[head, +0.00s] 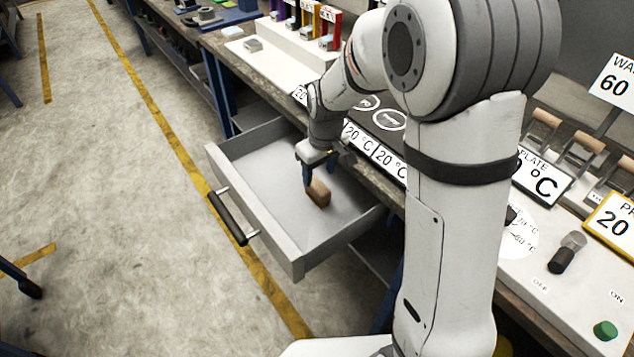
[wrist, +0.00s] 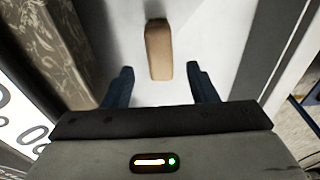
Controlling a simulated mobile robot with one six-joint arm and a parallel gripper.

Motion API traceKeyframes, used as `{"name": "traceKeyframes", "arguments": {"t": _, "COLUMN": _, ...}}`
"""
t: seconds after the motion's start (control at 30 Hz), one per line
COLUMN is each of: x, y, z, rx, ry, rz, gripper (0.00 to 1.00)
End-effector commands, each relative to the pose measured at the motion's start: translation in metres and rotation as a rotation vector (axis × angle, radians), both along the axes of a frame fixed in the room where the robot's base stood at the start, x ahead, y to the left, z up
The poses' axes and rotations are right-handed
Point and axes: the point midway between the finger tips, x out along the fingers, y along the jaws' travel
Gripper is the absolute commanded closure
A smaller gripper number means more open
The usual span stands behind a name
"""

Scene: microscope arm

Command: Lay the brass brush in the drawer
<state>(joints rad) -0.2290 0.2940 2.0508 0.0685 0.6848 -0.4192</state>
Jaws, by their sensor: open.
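The drawer (head: 262,168) is pulled out from under the bench, with a pale inside and a dark bar handle on its front. A tan-brown block, seemingly the brush (head: 318,193), is inside the drawer, and it also shows in the wrist view (wrist: 158,52). It appears to rest on the drawer floor; its bristles cannot be made out. My gripper (head: 319,176) reaches down into the drawer just above the brush. In the wrist view its two blue fingers (wrist: 160,70) are apart, with the brush between and beyond the tips, touching neither.
The bench edge (head: 262,85) runs behind the drawer. A white rack with coloured holders (head: 290,40) stands at the back. Several brown-handled tools (head: 545,118), signs and a green button (head: 605,330) are at the right. The drawer floor around the brush is clear.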

Motion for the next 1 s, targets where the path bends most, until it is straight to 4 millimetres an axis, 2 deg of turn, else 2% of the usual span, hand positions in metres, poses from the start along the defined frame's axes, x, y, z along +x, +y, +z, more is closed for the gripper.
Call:
{"name": "traceKeyframes", "arguments": {"t": 0.03, "x": 0.0, "y": -0.001, "z": 0.012, "rx": 0.001, "ry": -0.004, "rz": 0.0, "gripper": 0.48}}
{"name": "traceKeyframes", "arguments": {"t": 0.2, "x": -0.003, "y": -0.003, "z": 0.038, "rx": 0.0, "ry": -0.002, "rz": -0.001, "gripper": 0.48}}
{"name": "traceKeyframes", "arguments": {"t": 0.47, "x": -0.006, "y": -0.005, "z": 0.051, "rx": 0.0, "ry": -0.001, "rz": -0.007, "gripper": 0.48}}
{"name": "traceKeyframes", "arguments": {"t": 0.57, "x": -0.016, "y": -0.015, "z": 0.06, "rx": 0.001, "ry": -0.008, "rz": -0.04, "gripper": 0.48}}
{"name": "traceKeyframes", "arguments": {"t": 0.67, "x": -0.04, "y": -0.034, "z": 0.076, "rx": 0.005, "ry": -0.021, "rz": -0.113, "gripper": 0.48}}
{"name": "traceKeyframes", "arguments": {"t": 0.8, "x": -0.089, "y": -0.067, "z": 0.099, "rx": 0.012, "ry": -0.043, "rz": -0.26, "gripper": 0.48}}
{"name": "traceKeyframes", "arguments": {"t": 1.0, "x": -0.16, "y": -0.101, "z": 0.111, "rx": 0.021, "ry": -0.069, "rz": -0.46, "gripper": 0.48}}
